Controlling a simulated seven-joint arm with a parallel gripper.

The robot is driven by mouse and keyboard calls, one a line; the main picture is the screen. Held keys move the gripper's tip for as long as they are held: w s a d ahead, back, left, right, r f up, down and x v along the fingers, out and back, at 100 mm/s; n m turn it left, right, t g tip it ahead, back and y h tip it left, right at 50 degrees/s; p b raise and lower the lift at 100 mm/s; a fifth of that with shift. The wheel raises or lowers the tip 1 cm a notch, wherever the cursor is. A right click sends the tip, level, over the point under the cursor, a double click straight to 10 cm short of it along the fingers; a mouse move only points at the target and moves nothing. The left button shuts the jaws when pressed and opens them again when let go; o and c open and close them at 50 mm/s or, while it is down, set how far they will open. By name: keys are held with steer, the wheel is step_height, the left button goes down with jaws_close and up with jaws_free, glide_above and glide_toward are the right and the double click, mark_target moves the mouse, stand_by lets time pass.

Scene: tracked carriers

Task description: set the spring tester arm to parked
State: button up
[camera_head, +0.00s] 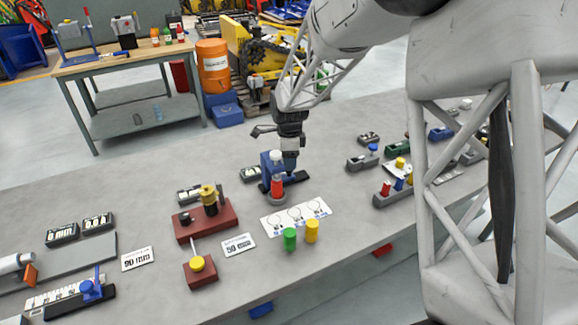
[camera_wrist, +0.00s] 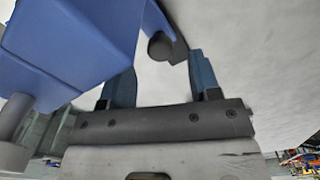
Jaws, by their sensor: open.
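The blue device (camera_head: 267,162), which I take to be the spring tester, stands on the grey bench on a dark base, with a white knob (camera_head: 275,155) and a red cylinder (camera_head: 277,187) in front. In the wrist view its large blue body (camera_wrist: 65,45) fills the upper left. A dark, round-ended rod (camera_wrist: 161,46), probably the tester's arm, shows between and just beyond the fingertips; I cannot tell whether they touch it. My gripper (camera_head: 289,163) is open, just right of the blue body; its blue fingers also show in the wrist view (camera_wrist: 160,65). The arm's full length is hidden.
A white card (camera_head: 296,216) with green (camera_head: 290,239) and yellow (camera_head: 312,231) cylinders lies in front. A red fixture (camera_head: 207,220) stands to the left. Small grey blocks (camera_head: 361,162) and coloured pieces stand to the right. Bare bench lies between these groups.

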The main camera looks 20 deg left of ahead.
steer(key=shift+f, duration=1.6)
jaws_close()
